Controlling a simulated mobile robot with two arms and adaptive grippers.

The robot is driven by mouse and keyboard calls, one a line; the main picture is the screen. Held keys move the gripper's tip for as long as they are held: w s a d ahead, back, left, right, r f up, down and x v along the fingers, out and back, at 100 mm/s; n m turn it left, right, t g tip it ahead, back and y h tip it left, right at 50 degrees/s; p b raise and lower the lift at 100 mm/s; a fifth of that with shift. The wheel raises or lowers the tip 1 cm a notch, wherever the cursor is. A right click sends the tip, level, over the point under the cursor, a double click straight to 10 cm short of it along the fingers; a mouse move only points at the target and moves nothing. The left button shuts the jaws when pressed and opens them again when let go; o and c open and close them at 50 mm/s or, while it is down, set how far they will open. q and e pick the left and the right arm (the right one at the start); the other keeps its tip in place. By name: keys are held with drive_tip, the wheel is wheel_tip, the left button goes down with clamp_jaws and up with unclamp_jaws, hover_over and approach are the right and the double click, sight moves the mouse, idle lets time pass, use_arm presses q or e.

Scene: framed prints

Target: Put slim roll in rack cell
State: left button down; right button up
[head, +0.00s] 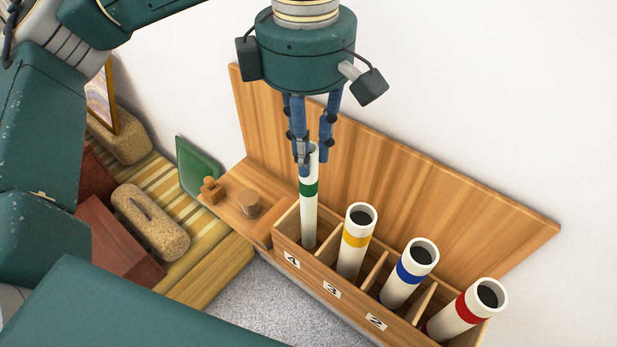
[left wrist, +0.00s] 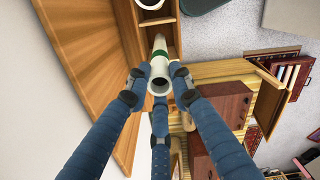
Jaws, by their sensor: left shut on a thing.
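The slim roll (head: 309,205) is a thin white tube with a green band. It stands nearly upright with its lower end inside the rack cell labelled 4. My left gripper (head: 308,150) is above the rack with its blue fingers shut on the roll's top end. The left wrist view shows the fingers around the open end of the slim roll (left wrist: 160,72). The wooden rack (head: 333,294) has cells with number labels; 4, 3 and 2 are readable. Whether the roll touches the cell floor is hidden. My right gripper is not in view.
Wider white rolls with a yellow band (head: 354,242), a blue band (head: 407,273) and a red band (head: 465,311) fill the other cells. A wooden back panel (head: 400,190) rises behind them. A stamp (head: 211,190) and a round wooden piece (head: 249,203) sit left of the rack.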

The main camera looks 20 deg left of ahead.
sight(308, 182)
use_arm(q)
wheel_tip(308, 182, down, 6)
drive_tip(key=shift+f+p, duration=0.25)
drive_tip(key=shift+p, duration=0.4)
drive_tip(key=shift+f, duration=0.3)
drive_tip(key=shift+f+b, duration=0.25)
drive_tip(key=shift+b, duration=0.05)
drive_tip(key=c, duration=1.5)
unclamp_jaws()
drive_tip(key=shift+c, duration=0.2)
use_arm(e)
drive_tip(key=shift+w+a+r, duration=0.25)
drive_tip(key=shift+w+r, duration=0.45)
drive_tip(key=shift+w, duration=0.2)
use_arm(q)
drive_tip(key=shift+r, duration=0.15)
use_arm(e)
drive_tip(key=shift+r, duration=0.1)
